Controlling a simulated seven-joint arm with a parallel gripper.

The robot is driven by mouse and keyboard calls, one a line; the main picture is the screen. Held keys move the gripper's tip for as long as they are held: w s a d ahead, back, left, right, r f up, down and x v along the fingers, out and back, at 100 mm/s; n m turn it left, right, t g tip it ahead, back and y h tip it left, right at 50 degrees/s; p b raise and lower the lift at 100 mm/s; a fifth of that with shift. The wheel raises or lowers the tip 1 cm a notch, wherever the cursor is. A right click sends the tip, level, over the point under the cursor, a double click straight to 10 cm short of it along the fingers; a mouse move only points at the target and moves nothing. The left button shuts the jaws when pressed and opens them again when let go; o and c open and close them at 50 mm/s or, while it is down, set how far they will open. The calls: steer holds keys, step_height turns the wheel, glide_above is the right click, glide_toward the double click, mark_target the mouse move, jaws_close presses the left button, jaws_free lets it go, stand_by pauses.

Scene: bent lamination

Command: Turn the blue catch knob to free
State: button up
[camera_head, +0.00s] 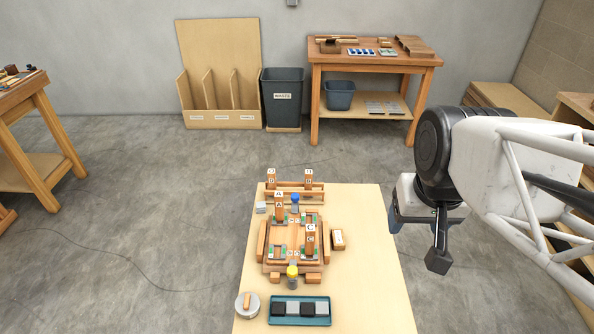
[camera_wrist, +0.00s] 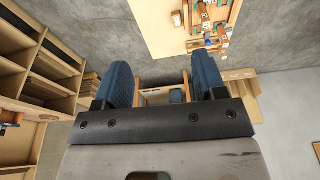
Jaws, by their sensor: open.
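The blue catch knob (camera_head: 295,199) stands at the far side of a wooden fixture (camera_head: 268,266) on the pale table. A small blue spot in the wrist view (camera_wrist: 208,43) looks like the same knob; its turned position is too small to tell. A yellow knob (camera_head: 292,270) stands at the fixture's near side. Wooden blocks marked A (camera_head: 279,208) and C (camera_head: 310,240) stand upright on the fixture. My gripper (camera_head: 420,240) is open and empty, off to the right of the table and well apart from the knob. Its blue-padded fingers show spread in the wrist view (camera_wrist: 163,82).
A teal tray (camera_head: 299,323) with dark and light blocks and a round grey container (camera_head: 247,305) lie at the table's (camera_head: 375,270) near end. Upright blocks B and D stand behind the blue knob. The table's right side is clear. A workbench (camera_head: 375,60) stands farther back.

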steer(key=w+a+m+g, duration=0.2)
steer(key=w+a, duration=0.1)
steer(key=w, duration=1.5)
steer(key=m+g+y, duration=0.3)
steer(key=m+g, duration=0.1)
steer(key=m, duration=0.3)
glide_above(295, 195)
steer(key=w+d, duration=0.2)
step_height(295, 195, down, 44)
steer(key=shift+d+r, duration=0.2)
steer(key=shift+x, duration=3.85)
steer(key=c, duration=0.9)
